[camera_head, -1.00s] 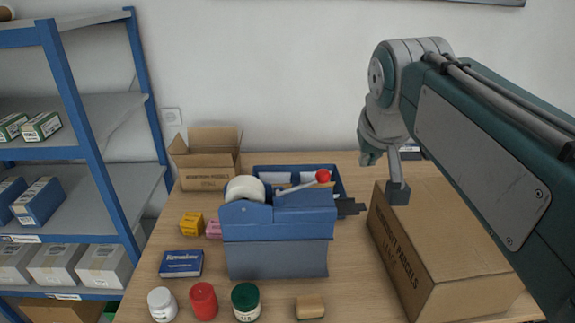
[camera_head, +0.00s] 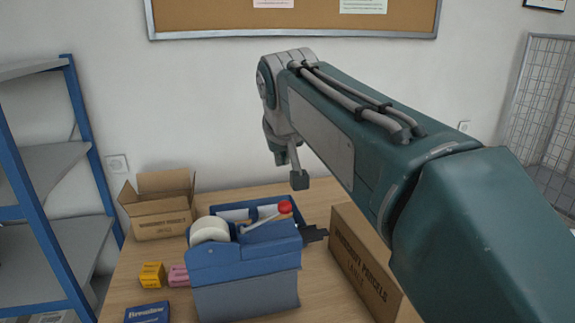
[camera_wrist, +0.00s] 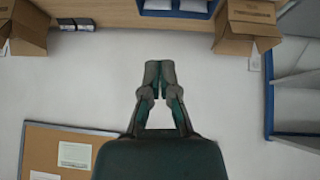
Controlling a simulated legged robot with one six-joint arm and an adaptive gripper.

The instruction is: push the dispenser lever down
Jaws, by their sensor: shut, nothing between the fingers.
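The blue dispenser (camera_head: 243,266) stands upright on the table in the head view, with a white tape roll (camera_head: 210,230) at its left. Its lever (camera_head: 265,222) is a pale bar slanting up to the right and ends in a red knob (camera_head: 285,207). My gripper (camera_wrist: 160,66) is shut and empty in the wrist view, with its fingertips together. In the head view it is above and behind the dispenser, apart from the lever. The dispenser and lever do not show in the wrist view.
A blue tray (camera_head: 222,213) lies behind the dispenser. A long closed parcel box (camera_head: 362,262) stands to its right and an open carton (camera_head: 160,210) at its back left. Small yellow (camera_head: 152,275) and pink (camera_head: 178,276) boxes lie left. The air above the dispenser is clear.

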